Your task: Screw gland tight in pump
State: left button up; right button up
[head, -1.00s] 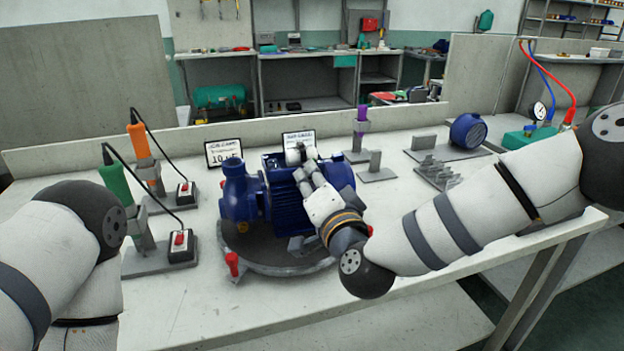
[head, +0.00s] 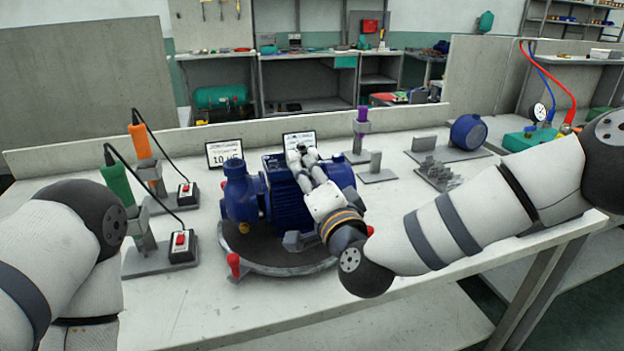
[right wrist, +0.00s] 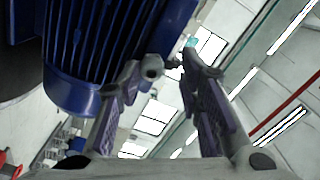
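The blue pump (head: 241,197) with its ribbed motor (head: 290,200) stands on a round dark turntable (head: 280,264) on the bench. My right gripper (head: 302,150) is over the top of the motor, near its back edge. In the right wrist view, its two fingers (right wrist: 170,66) are apart, with a narrow gap between their tips, beside the motor's blue fins (right wrist: 105,40). I cannot make out a gland clearly; the fingers may hide it. My left arm comes in at the left, but its gripper is out of the picture.
Corded green (head: 117,186) and orange (head: 139,140) tools stand in holders at the left. A purple-handled tool (head: 362,115) stands behind right. Grey blocks (head: 437,173) and a blue round part (head: 468,132) lie farther right. The front of the bench is clear.

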jog(key=shift+d+f, duration=0.1)
jog(key=shift+f, duration=0.1)
jog(key=shift+c, duration=0.3)
grip_shut()
jog(key=shift+m, duration=0.3)
jog(key=shift+o, duration=0.3)
grip_release()
jog(key=shift+r+n, duration=0.1)
jog(key=shift+n, duration=0.6)
jog(key=shift+f, duration=0.2)
